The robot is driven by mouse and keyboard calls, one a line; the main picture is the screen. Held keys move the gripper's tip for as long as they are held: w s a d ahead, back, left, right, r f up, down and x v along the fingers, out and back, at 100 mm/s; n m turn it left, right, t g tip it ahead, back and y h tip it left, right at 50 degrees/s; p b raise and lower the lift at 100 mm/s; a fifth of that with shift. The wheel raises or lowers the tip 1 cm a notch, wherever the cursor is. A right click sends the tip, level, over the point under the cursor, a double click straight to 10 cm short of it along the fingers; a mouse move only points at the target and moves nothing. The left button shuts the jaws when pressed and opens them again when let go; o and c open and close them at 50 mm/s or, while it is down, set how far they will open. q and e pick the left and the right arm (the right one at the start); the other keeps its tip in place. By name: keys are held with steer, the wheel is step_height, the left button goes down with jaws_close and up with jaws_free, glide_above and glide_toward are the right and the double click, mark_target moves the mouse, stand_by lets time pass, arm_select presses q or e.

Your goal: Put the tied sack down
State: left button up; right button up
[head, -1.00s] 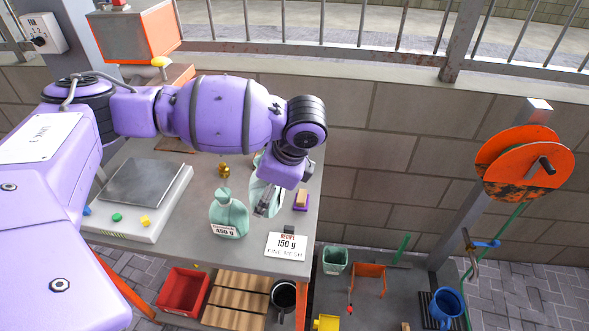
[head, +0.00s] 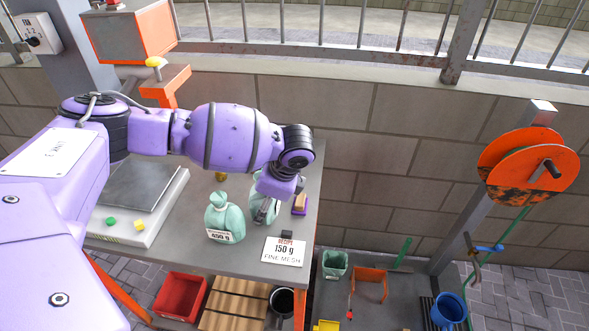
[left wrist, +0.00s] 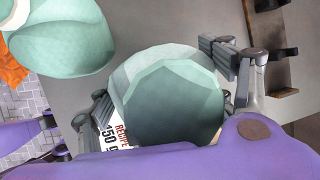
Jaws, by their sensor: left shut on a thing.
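A pale green sack (head: 256,188) stands at the right part of the grey bench (head: 235,260), partly hidden behind my left gripper (head: 266,210). In the left wrist view the sack (left wrist: 165,100) fills the space between the fingers of my left gripper, which is shut on it. I cannot tell whether its base touches the bench. A second green sack (head: 222,215), tied at the neck and labelled 450 g, stands to its left, apart from it; it also shows in the left wrist view (left wrist: 70,40). My right gripper is not in view.
A recipe card (head: 284,250) reading 150 g fine mesh stands at the bench's front right. A scale (head: 140,195) with coloured buttons is at left.

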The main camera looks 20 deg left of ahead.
arm_select(q)
steer(key=shift+f, duration=0.1)
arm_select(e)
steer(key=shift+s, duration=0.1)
arm_select(q)
steer(key=o, duration=1.3)
steer(key=shift+s, duration=0.1)
steer(key=o, duration=0.3)
steer(key=shift+f, duration=0.1)
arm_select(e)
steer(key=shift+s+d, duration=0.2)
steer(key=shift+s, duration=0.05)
arm_select(q)
steer(key=shift+o, duration=0.2)
